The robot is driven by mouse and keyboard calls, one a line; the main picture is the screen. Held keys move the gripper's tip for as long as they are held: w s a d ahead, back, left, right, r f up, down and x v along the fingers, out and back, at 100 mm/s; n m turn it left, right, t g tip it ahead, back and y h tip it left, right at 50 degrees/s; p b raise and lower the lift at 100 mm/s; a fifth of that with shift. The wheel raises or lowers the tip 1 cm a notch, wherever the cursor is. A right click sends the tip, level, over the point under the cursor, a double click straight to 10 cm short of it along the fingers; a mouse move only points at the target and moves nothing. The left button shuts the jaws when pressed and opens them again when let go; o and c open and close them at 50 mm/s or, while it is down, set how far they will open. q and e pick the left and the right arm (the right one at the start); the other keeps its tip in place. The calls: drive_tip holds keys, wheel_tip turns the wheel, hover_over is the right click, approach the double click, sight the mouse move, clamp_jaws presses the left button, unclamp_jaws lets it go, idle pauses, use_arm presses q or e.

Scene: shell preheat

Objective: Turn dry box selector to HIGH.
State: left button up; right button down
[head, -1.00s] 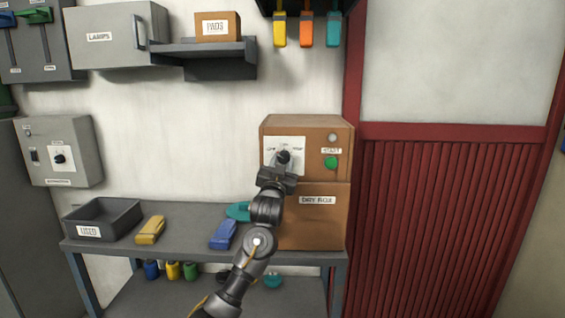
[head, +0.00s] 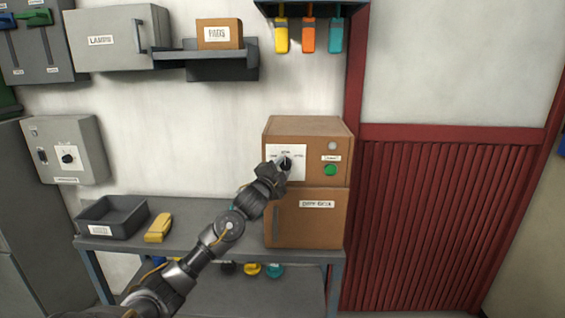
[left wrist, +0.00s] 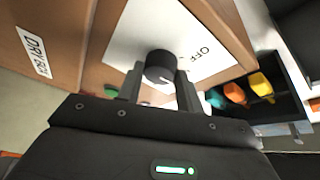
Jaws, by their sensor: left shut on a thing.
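The dry box (head: 306,218) is a brown cabinet on the bench, with a lettered front label. Its upper part carries a white dial plate (head: 298,177) with a black selector knob (head: 286,162). My left gripper (head: 281,167) is at the knob, its arm coming up from the lower left. In the left wrist view the two fingers (left wrist: 160,88) are shut on either side of the round knob (left wrist: 160,65). The word OFF shows on the plate there; the other dial lettering is too small to read. The exact pointer setting cannot be told. My right gripper is out of view.
A green button (head: 330,170) sits right of the dial plate. A grey tray (head: 112,214) and a yellow block (head: 158,227) stand on the bench (head: 190,238). A shelf (head: 215,68) and hanging coloured items (head: 308,36) are above. A red slatted panel (head: 430,220) is at right.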

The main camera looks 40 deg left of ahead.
use_arm(q)
drive_tip(key=m+p, duration=0.1)
drive_tip(key=m+g+p, duration=0.1)
drive_tip(key=m, duration=0.1)
drive_tip(key=shift+r+m, duration=0.3)
drive_tip(key=shift+r, duration=0.05)
drive_tip(key=m+g+p, duration=0.1)
drive_tip(key=m+p, duration=0.1)
drive_tip(key=m, duration=0.1)
drive_tip(key=shift+r+g, duration=0.15)
drive_tip(key=shift+g, duration=0.25)
drive_tip(key=m+g+p, duration=0.1)
drive_tip(key=m+p, duration=0.1)
drive_tip(key=m, duration=0.1)
drive_tip(key=shift+w+d+g, duration=0.1)
drive_tip(key=shift+g, duration=0.2)
drive_tip(key=shift+m+g+y+p, duration=0.3)
drive_tip(key=shift+m+g, duration=0.1)
drive_tip(key=shift+m, duration=0.2)
drive_tip(key=o, duration=1)
